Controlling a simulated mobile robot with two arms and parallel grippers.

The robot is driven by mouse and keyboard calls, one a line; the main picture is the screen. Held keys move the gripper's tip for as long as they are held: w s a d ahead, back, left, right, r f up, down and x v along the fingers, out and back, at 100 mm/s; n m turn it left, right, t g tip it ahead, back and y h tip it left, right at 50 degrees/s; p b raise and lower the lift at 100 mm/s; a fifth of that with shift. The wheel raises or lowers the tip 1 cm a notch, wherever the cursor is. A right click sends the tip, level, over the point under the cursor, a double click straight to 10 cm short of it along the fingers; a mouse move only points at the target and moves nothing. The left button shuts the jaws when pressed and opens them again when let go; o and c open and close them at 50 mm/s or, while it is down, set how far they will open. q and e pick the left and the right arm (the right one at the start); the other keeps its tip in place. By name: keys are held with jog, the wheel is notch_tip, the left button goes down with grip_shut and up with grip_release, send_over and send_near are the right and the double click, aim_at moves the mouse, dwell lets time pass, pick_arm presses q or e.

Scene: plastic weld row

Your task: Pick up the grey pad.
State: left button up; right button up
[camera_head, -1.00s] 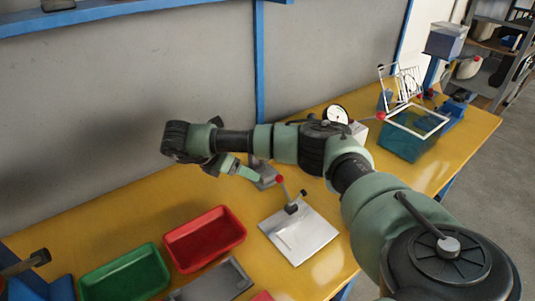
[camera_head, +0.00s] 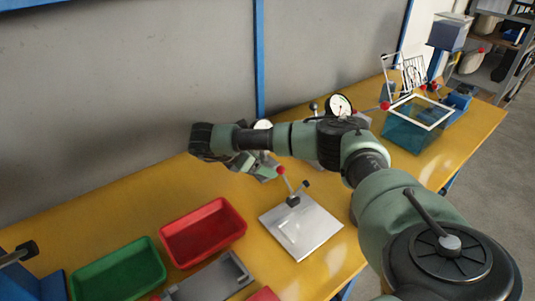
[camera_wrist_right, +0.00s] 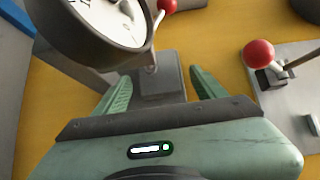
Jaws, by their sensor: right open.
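My right gripper (camera_head: 268,172) reaches over the back of the yellow bench, behind the clamp plate. In the right wrist view its two green fingers (camera_wrist_right: 160,78) are apart. A grey block (camera_wrist_right: 163,84) shows between and beyond the fingertips. I cannot tell whether this block is the grey pad or the base of a dial gauge (camera_wrist_right: 105,18) just above it. I cannot tell whether the fingers touch it. In the head view my arm hides most of this spot. My left gripper is not in view.
A red bin (camera_head: 203,232), a green bin (camera_head: 118,272) and a grey fixture (camera_head: 212,280) lie in front. A teal box (camera_head: 405,135) stands far right. A grey wall (camera_head: 130,80) is behind.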

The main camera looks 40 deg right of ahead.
jog(key=c, duration=1.5)
jog(key=shift+r, duration=0.1)
